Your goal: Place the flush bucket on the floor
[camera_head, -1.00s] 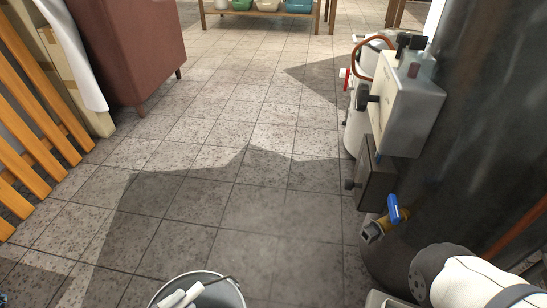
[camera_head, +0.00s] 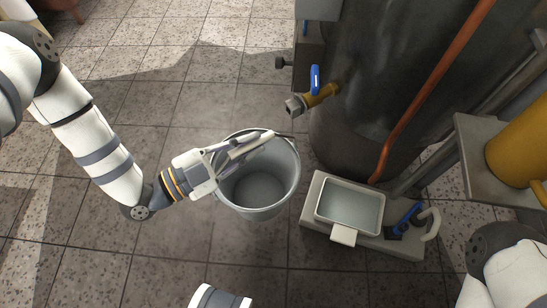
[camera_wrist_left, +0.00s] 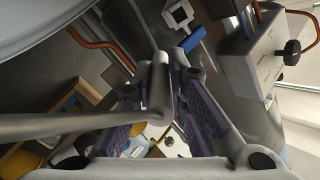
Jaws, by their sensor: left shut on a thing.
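The flush bucket (camera_head: 284,200) is a grey, round, empty pail in the middle of the head view, upright above the tiled floor (camera_head: 165,250). My left gripper (camera_head: 262,142) reaches over its rim from the left and is shut on the bucket's thin handle. In the left wrist view the grey handle (camera_wrist_left: 60,126) runs in between the finger pads (camera_wrist_left: 165,115), and part of the bucket (camera_wrist_left: 50,25) fills the upper left corner. I cannot tell whether the bucket's base touches the floor. My right gripper is out of view.
A dark tank (camera_head: 375,90) with a yellow, blue-levered tap (camera_head: 318,95) stands just right of the bucket. A low grey block with a shallow tray (camera_head: 350,207) lies beside the bucket on the right. A grey stand (camera_head: 480,165) is further right. Open floor lies left and behind.

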